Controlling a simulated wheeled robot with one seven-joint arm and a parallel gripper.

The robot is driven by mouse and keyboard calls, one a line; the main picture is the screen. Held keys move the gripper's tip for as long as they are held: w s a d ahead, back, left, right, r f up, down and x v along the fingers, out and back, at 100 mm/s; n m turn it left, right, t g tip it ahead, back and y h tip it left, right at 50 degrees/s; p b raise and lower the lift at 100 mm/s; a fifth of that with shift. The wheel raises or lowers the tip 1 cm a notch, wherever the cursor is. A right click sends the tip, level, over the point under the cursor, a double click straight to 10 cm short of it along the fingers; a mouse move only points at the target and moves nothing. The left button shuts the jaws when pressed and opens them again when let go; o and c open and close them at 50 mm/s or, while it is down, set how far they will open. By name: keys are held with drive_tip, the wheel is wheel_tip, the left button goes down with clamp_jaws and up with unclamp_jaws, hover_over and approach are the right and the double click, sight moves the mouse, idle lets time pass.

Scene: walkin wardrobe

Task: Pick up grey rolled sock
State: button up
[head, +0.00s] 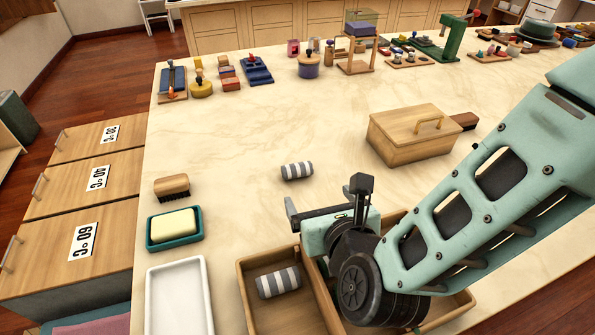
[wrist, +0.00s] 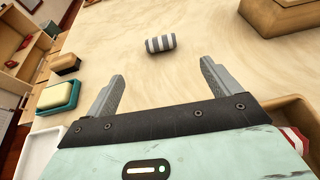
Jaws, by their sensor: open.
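A grey and white striped rolled sock (head: 297,171) lies on the pale counter, beyond my gripper. It also shows in the wrist view (wrist: 160,44), ahead of the fingertips and roughly centred between them. A second grey and white striped roll (head: 278,282) lies in the left compartment of a wooden box (head: 245,300). My gripper (head: 325,207) is open and empty above the box area, with both fingers spread apart in the wrist view (wrist: 162,75). It does not touch the sock on the counter. My arm hides much of the box's right side.
A brush (head: 171,187), a soap in a teal dish (head: 174,229) and a white tray (head: 180,300) stand at the left. A lidded wooden box (head: 412,140) stands to the right. Several small items line the back. The counter around the sock is clear.

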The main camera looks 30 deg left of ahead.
sight(298, 168)
drive_tip(key=p+x, duration=0.2)
drive_tip(key=x, duration=1.3)
drive_tip(key=shift+w+a+f+p, duration=0.15)
drive_tip(key=shift+f+p, duration=0.1)
drive_tip(key=shift+p, duration=0.05)
drive_tip(key=c, duration=1.1)
